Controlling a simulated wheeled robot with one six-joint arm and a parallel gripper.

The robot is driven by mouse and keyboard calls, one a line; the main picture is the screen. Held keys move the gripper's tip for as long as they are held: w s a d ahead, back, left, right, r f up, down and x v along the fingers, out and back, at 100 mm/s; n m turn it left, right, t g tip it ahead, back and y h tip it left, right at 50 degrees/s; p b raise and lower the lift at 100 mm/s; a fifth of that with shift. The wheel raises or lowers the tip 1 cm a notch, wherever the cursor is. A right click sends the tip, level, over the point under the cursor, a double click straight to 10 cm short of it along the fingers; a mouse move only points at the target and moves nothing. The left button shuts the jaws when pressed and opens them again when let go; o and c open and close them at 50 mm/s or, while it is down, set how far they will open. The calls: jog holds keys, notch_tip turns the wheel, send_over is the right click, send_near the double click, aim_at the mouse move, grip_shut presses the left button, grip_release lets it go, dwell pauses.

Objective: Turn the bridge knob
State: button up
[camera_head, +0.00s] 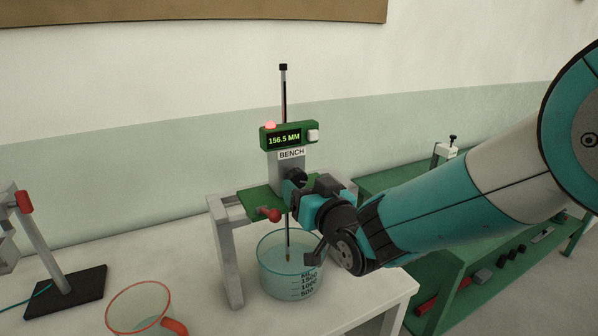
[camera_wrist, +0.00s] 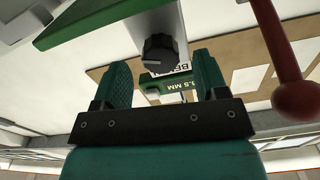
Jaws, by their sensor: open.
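The bridge knob (camera_wrist: 160,53) is a dark, ribbed round knob on a grey upright. In the head view the knob (camera_head: 295,176) is partly hidden by my gripper (camera_head: 303,188). In the wrist view my gripper (camera_wrist: 162,68) is open. Its two teal fingers stand left and right of the knob, with a gap visible on both sides. I cannot tell how deep the knob sits between them. The green readout box (camera_head: 285,136) above shows 156.5 MM, with a BENCH label (camera_head: 291,154) below it.
A red-ended lever (camera_head: 268,214) sticks out from the green bridge (camera_head: 249,202), and its red ball (camera_wrist: 297,102) shows close on the right in the wrist view. A graduated glass beaker (camera_head: 274,281) stands under the rod. A red-rimmed jug (camera_head: 111,306) and a stand (camera_head: 72,287) are at left.

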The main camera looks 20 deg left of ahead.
aim_at(300, 182)
jog(key=shift+p+x, duration=0.35)
jog(key=shift+x, duration=1.2)
jog(key=c, duration=0.9)
jog(key=n+b, duration=0.1)
jog(key=b, duration=0.2)
jog(key=shift+f, duration=0.35)
jog(key=shift+c, duration=0.2)
jog(key=shift+r+n+b, duration=0.25)
jog(key=shift+n+b, duration=0.25)
jog(key=shift+b, duration=0.5)
jog(key=shift+r, duration=0.1)
jog(key=o, duration=0.9)
jog(key=shift+o, duration=0.2)
